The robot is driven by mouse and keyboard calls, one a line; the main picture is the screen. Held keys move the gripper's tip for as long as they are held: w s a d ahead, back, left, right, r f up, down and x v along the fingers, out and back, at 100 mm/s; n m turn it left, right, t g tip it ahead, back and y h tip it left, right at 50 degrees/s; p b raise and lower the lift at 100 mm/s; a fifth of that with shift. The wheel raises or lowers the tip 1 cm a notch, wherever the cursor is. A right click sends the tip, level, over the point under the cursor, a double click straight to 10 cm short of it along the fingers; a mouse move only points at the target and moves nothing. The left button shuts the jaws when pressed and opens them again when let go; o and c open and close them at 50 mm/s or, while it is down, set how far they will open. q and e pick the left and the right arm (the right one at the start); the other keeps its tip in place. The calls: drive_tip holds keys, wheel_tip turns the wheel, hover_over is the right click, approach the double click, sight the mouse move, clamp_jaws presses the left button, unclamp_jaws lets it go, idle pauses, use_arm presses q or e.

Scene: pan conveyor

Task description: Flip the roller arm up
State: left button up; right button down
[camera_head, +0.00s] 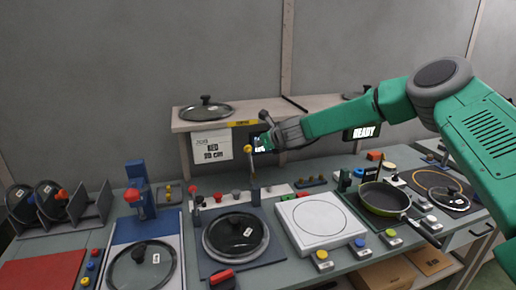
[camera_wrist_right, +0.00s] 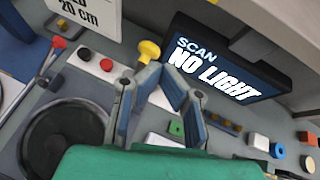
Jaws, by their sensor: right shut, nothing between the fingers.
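A slim lever with a yellow knob (camera_head: 249,150), which looks like the roller arm, stands roughly upright behind the lidded pan station in the head view. The yellow knob also shows in the right wrist view (camera_wrist_right: 149,50), just beyond the fingertips. My right gripper (camera_head: 263,143) is at the height of the knob, close on its right side. Its fingers (camera_wrist_right: 158,73) are shut with nothing between them. I cannot tell whether they touch the knob. The lever's lower end is small and hard to make out. My left gripper is not in view.
A glass lid (camera_head: 237,234) lies on the station below the lever. A white square plate (camera_head: 318,220) and a green pan (camera_head: 383,198) stand to the right. A shelf (camera_head: 185,124) and a display reading NO LIGHT (camera_wrist_right: 226,62) are close behind the gripper.

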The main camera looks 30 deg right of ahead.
wheel_tip(320, 180, up, 8)
drive_tip(key=s, duration=0.3)
drive_tip(key=shift+d+f, duration=0.15)
drive_tip(key=shift+d, duration=0.2)
